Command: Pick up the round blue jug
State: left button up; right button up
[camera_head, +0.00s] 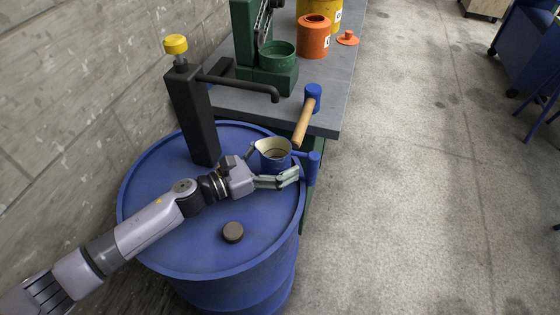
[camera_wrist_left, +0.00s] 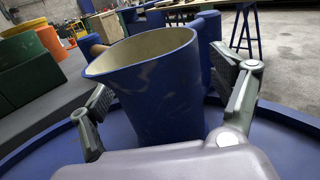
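The round blue jug (camera_head: 276,158) stands on the top of a blue barrel, with a cream inside and an open top. A blue upright piece (camera_head: 313,167) at its right looks like its handle. My left gripper (camera_head: 275,166) is open around the jug, one finger on each side. In the left wrist view the jug (camera_wrist_left: 165,90) stands upright between the fingers of the left gripper (camera_wrist_left: 165,95). A gap shows between the jug and the right-hand finger; the left-hand finger is close to the wall, and I cannot tell whether it touches. My right gripper is not in view.
The blue barrel (camera_head: 190,245) carries a dark post with a yellow knob (camera_head: 190,105) and a brown cap (camera_head: 233,232). A grey bench (camera_head: 330,90) behind holds a blue-headed mallet (camera_head: 308,110), a green machine and an orange can (camera_head: 313,38).

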pick_arm(q)
jog(key=c, duration=1.5)
